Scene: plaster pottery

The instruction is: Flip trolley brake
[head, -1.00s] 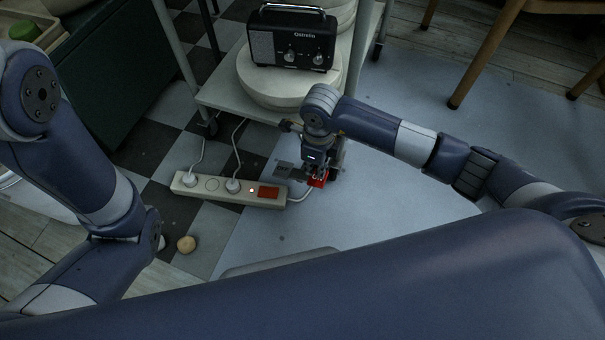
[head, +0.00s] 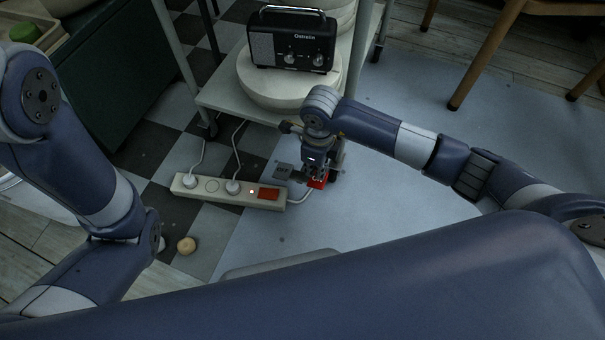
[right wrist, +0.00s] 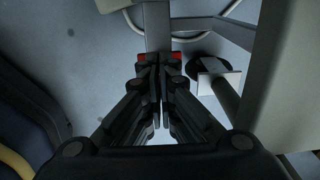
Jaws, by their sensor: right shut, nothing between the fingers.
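The trolley (head: 225,102) is a pale grey frame with a low shelf.
A radio (head: 292,42) stands on a round plaster slab (head: 262,84) on the trolley. A power strip (head: 215,190) with plugs and a red switch lies on the floor close left of the gripper. Floor to the right is clear.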

